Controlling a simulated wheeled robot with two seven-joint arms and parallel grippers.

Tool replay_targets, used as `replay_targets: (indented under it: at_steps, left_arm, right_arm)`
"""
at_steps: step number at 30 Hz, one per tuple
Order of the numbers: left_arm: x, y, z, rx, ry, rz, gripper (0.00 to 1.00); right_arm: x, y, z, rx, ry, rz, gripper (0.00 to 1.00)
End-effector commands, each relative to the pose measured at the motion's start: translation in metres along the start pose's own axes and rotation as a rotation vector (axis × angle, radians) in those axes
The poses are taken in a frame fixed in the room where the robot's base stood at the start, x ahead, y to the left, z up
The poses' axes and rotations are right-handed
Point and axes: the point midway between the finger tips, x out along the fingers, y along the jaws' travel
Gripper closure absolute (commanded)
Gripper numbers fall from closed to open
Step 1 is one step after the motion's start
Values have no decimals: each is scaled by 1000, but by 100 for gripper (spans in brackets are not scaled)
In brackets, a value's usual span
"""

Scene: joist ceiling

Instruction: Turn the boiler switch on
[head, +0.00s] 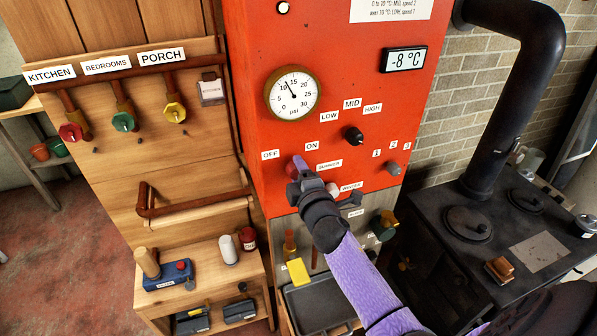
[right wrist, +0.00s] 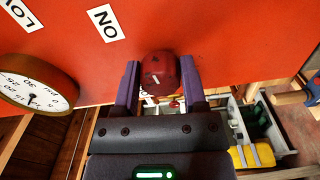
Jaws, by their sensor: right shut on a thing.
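The red boiler panel (head: 340,95) carries a dark red round knob (head: 291,170), between and below the OFF label (head: 270,155) and the ON label (head: 311,146). My right gripper (head: 299,164) reaches up from below and covers part of this knob. In the right wrist view the red knob (right wrist: 158,73) sits between the two purple fingers, which are shut on it. A small pale mark shows on the knob's lower part there; I cannot tell which label it points to. The ON label (right wrist: 106,22) is above left of it. My left gripper is out of view.
A round pressure gauge (head: 293,94) is above the knob. A black knob (head: 353,136) and a grey knob (head: 393,168) are to the right. A SUMMER label (head: 329,165) is close beside my gripper. A black stove (head: 480,240) stands at the right.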

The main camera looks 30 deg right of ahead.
Motion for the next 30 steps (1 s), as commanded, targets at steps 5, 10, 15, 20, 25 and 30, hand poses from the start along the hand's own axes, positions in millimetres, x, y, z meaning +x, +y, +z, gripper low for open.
replay_targets:
  at_steps: [5,10,15,20,25,30]
  left_arm:
    - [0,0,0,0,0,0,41]
    - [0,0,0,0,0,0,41]
    - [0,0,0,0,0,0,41]
    - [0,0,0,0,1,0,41]
    - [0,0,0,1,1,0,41]
    - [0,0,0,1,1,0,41]
  right_arm:
    - [0,-2,0,74,-1,-3,100]
    - [0,-2,0,113,-2,-4,100]
    - [0,-2,0,129,-2,-4,100]
    - [0,-2,0,132,-2,-4,100]
    - [0,-2,0,132,-2,-4,100]
    - [0,-2,0,131,-1,-3,16]
